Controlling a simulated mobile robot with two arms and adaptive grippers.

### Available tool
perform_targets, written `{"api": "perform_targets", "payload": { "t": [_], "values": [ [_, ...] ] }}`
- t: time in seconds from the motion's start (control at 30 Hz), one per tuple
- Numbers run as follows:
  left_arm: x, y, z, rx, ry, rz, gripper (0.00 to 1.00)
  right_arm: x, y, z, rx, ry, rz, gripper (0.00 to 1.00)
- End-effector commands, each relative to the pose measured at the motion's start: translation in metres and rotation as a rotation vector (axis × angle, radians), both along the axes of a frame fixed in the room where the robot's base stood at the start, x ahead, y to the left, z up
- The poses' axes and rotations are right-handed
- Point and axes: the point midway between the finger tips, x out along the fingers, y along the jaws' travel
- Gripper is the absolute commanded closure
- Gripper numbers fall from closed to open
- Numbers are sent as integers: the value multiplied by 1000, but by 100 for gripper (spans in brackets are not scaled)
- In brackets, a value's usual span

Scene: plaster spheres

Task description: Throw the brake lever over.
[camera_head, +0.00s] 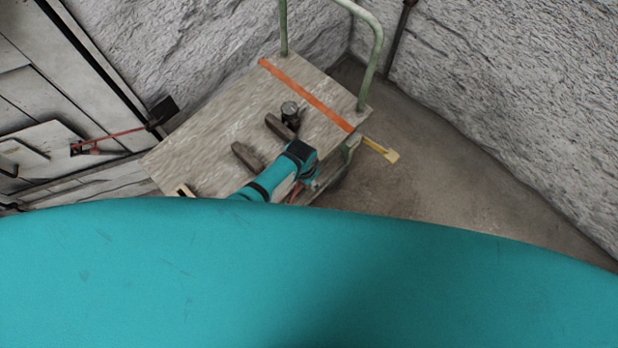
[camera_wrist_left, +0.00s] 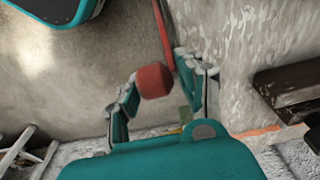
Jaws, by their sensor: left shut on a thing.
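The brake lever shows its rounded red knob (camera_wrist_left: 155,81) in the left wrist view, between the two fingers of my left gripper (camera_wrist_left: 162,76). The gripper is shut on the knob. A thin red bar (camera_wrist_left: 163,32) runs up behind it; I cannot tell whether it joins the knob. In the head view my left gripper (camera_head: 311,180) is low beside the near right edge of the cart's wooden deck (camera_head: 200,145). A small red part (camera_head: 296,192) shows next to it, and most of the lever is hidden there. My right gripper is in neither view.
Two brown blocks (camera_head: 247,157) and a dark metal cylinder (camera_head: 290,111) lie on the deck near my arm. The cart has a green rail (camera_head: 377,50). A yellow-tipped bar (camera_head: 382,150) sticks out at its right. Rough walls (camera_head: 520,90) stand behind; floor is clear right.

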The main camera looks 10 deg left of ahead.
Motion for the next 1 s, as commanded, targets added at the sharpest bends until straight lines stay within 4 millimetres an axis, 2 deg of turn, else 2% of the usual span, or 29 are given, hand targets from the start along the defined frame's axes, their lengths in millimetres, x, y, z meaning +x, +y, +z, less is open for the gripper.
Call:
{"api": "perform_targets", "payload": {
  "t": [0.03,0.13,0.17,0.3,0.63,0.77,1.0],
  "values": [
    [-11,-6,-5,-9,24,4,100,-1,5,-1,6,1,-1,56],
    [-11,-6,-5,-9,24,4,100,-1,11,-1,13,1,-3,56],
    [-11,-6,-5,-9,24,4,60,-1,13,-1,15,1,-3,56],
    [-10,-5,-4,-7,21,3,44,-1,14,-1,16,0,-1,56],
    [-5,-2,-2,-5,11,3,44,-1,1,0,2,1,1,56],
    [-5,-1,2,-5,10,3,44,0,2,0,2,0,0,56],
    [-7,0,29,-6,7,3,44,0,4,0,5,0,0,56]
  ]
}}
